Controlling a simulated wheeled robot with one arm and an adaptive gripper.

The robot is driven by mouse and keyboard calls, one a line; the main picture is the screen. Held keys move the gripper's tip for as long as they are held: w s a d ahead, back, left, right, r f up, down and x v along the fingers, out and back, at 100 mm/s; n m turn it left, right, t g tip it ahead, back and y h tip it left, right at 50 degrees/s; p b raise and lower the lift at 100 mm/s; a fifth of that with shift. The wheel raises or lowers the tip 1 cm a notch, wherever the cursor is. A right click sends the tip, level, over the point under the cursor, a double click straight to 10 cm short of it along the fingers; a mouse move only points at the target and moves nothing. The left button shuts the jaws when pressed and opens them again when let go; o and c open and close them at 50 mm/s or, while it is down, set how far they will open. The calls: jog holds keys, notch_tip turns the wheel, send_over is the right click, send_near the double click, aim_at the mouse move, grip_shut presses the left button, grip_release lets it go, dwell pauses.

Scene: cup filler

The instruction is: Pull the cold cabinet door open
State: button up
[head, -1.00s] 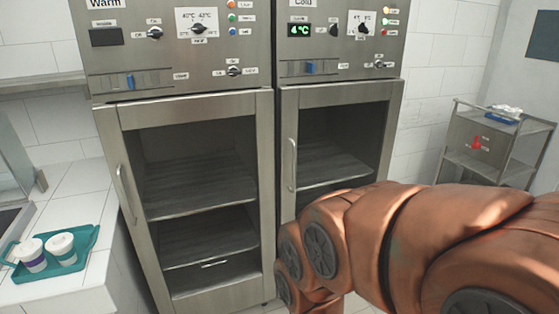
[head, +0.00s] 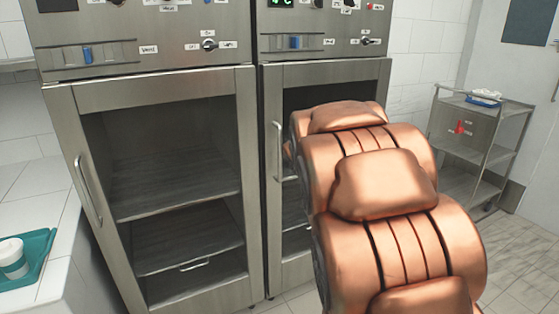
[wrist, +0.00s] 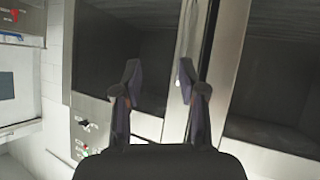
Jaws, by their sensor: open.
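The cold cabinet (head: 325,68) is the right one of two steel cabinets in the head view. Its glass-windowed door looks shut, flush with the frame. Its vertical bar handle (head: 278,150) is on the door's left side. My arm covers much of the door and hides my gripper in the head view. In the wrist view, turned nearly upside down, my gripper (wrist: 160,72) is open with its fingers toward the door. A pale piece of the handle (wrist: 178,72) shows between the fingertips, close to the right finger. I cannot tell whether they touch.
The warm cabinet (head: 150,85) stands directly left, its door shut, with its own handle (head: 88,188). A counter with a teal tray (head: 40,262) and a white cup (head: 12,258) is at the left. A metal trolley (head: 470,130) stands at the right. Floor is free at lower right.

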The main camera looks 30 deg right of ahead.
jog(key=w+d+f+n+t+y+b, duration=0.1)
jog(key=w+d+n+t+y+b, duration=0.1)
jog(key=w+d+t+b, duration=0.6)
jog(key=w+a+f+n+y, duration=0.1)
jog(key=w+f+y, duration=0.1)
jog(key=w, duration=0.4)
jog(key=w+a+f+n+y, duration=0.1)
jog(key=w+f+n+y, duration=0.1)
jog(key=w, duration=0.5)
jog(key=shift+f+y, duration=0.45)
jog(key=shift+y, duration=0.65)
jog(key=shift+a, duration=0.1)
grip_shut()
